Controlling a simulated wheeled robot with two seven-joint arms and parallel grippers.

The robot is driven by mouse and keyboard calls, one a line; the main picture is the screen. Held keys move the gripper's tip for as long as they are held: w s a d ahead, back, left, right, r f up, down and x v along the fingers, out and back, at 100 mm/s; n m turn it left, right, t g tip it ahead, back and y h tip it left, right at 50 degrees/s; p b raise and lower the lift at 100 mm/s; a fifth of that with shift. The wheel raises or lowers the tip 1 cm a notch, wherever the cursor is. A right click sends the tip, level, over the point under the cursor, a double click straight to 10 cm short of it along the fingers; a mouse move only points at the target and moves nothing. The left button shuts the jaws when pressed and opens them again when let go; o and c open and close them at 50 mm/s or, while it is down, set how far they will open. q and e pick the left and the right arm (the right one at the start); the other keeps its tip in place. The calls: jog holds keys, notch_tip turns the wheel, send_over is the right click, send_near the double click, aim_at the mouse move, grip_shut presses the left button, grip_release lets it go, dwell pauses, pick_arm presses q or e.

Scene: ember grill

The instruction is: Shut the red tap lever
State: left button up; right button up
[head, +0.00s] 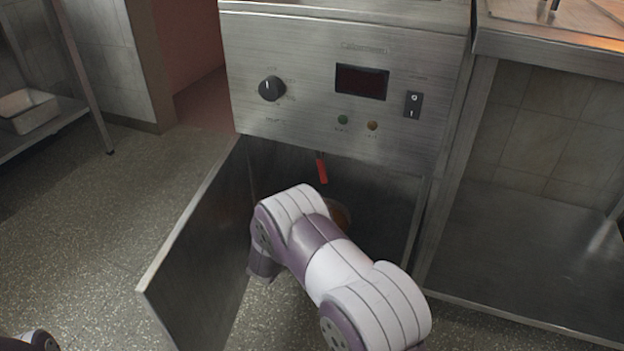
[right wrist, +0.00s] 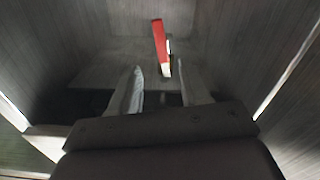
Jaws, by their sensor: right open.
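The red tap lever (head: 321,170) hangs, slightly tilted, under the front panel inside the open cabinet of the steel appliance (head: 310,105). In the right wrist view the red lever (right wrist: 160,45) points up and a little left, with a pale metal piece at its lower end. My right gripper (right wrist: 158,75) is open, its fingers apart. The lever's lower end appears just beyond the gap between the fingertips; I cannot tell whether they touch. In the head view my right arm hides its gripper. My left gripper is not in view.
The cabinet door (head: 200,255) stands open to the left of my right arm. A round orange-brown object (head: 340,214) shows partly inside the cabinet. The panel carries a black knob (head: 272,88) and a switch (head: 413,104). A steel shelf (head: 530,255) is at right.

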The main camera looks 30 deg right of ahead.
aim_at(322, 174)
jog(key=b+x, duration=0.5)
jog(key=x, duration=0.5)
jog(key=shift+w+d+f+b, duration=0.1)
jog(key=shift+w+f+b, duration=0.05)
jog(key=shift+b, duration=0.15)
jog(key=shift+w+d, duration=0.1)
jog(key=shift+d, duration=0.05)
grip_shut()
